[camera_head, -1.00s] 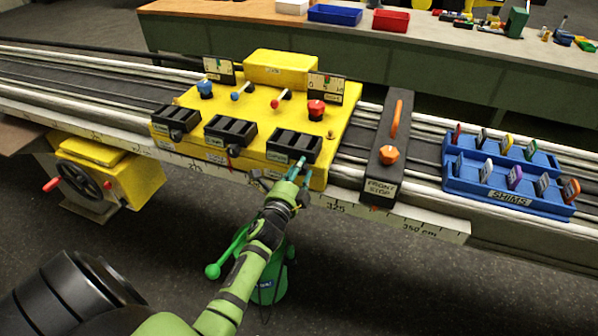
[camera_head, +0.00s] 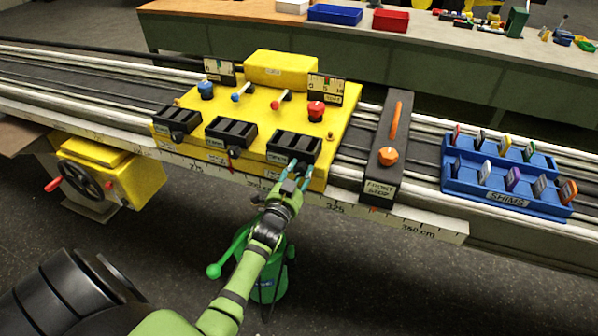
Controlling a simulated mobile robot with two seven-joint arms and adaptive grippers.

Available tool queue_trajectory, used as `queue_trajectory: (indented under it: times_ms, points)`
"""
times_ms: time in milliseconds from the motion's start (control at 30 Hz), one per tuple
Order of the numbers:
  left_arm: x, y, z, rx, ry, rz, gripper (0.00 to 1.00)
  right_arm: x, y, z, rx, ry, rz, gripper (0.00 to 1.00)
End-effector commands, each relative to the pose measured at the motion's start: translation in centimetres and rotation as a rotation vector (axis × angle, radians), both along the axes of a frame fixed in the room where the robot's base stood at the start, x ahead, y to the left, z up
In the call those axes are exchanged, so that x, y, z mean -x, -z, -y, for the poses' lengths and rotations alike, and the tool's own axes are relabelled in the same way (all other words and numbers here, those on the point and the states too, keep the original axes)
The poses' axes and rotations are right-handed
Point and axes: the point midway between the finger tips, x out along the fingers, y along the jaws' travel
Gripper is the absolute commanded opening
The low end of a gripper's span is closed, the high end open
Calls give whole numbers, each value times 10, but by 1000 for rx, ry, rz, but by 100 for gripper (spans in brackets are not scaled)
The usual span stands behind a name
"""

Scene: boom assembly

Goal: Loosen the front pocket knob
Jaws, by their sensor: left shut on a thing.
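The yellow carriage (camera_head: 255,110) sits on the rail and carries three black slotted pockets along its near edge. The rightmost pocket (camera_head: 295,146), nearest the front stop, has my left gripper (camera_head: 297,172) at its near face. The gripper's teal fingers are shut on the knob there, one finger to each side. The knob itself is mostly hidden by the fingers and wrist. Small dark knobs show under the left pocket (camera_head: 177,120) and the middle pocket (camera_head: 230,133). My right gripper is not in view.
The black front stop (camera_head: 379,170) with its orange knob and handle stands right of the carriage. A blue shims tray (camera_head: 500,185) lies farther right. A handwheel (camera_head: 79,182) is at the left. A green object (camera_head: 268,270) stands below my left forearm.

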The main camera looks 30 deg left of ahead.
Motion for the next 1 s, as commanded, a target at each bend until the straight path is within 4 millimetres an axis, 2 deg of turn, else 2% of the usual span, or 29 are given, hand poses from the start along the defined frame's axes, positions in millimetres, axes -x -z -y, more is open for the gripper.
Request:
queue_trajectory:
  times_ms: [500, 1000]
  points:
    - [0, -1, 0, 408, 1, 100, 8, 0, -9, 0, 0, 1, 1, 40]
    - [0, -1, 0, 548, 1, 133, 8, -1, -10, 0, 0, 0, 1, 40]
